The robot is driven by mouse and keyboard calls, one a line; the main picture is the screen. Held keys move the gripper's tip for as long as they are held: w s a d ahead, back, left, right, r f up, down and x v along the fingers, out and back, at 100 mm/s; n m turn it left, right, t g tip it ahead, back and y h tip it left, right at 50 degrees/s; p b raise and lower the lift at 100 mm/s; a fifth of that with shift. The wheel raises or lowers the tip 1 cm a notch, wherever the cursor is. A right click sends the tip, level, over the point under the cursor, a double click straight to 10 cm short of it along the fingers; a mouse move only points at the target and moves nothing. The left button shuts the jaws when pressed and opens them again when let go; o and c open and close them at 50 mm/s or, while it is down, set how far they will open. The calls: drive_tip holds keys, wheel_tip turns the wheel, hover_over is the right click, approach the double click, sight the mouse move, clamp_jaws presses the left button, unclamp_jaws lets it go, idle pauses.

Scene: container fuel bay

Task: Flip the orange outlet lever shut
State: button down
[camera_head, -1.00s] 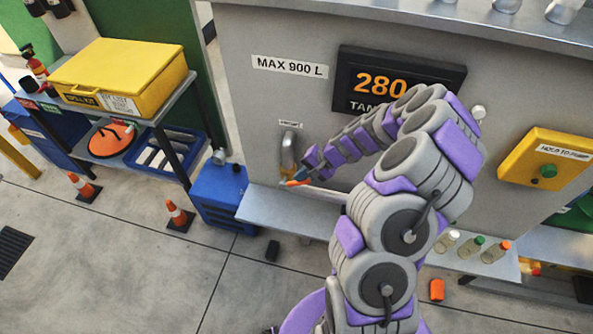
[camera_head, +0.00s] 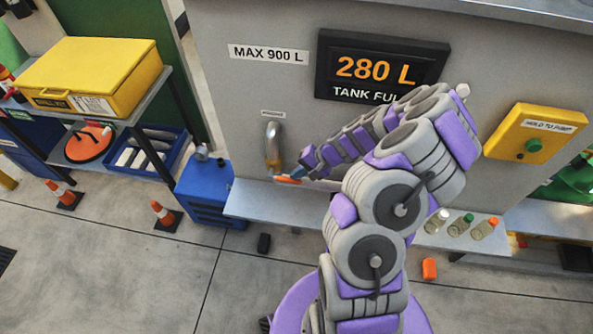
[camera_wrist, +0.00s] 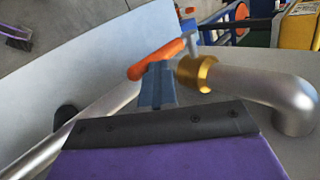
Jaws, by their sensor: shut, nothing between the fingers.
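The orange outlet lever (camera_head: 288,180) sits at the lower end of the grey outlet pipe (camera_head: 272,145) on the tank front. In the wrist view the lever (camera_wrist: 158,58) runs slantwise from lower left to upper right, beside the brass collar (camera_wrist: 197,73) of the silver pipe (camera_wrist: 270,95). My gripper (camera_head: 304,166) is just right of the lever in the head view. In the wrist view my shut, empty gripper (camera_wrist: 158,82) reaches the lever's near side. Its tip overlaps the lever there; I cannot tell whether they touch.
A silver ledge (camera_head: 262,208) runs below the outlet, with several bottles (camera_head: 461,225) on its right part. A yellow button box (camera_head: 533,138) is on the tank at right. Floor in front is mostly clear.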

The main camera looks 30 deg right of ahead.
drive_tip(key=shift+s+f, duration=0.45)
drive_tip(key=shift+f, duration=0.25)
drive_tip(key=shift+d+r, duration=0.2)
drive_tip(key=shift+r, duration=0.15)
drive_tip(key=p+v, duration=0.3)
drive_tip(key=v, duration=1.4)
drive_tip(key=shift+w+r+p, duration=0.35)
drive_tip(key=shift+r, duration=0.05)
drive_tip(key=shift+a, duration=0.15)
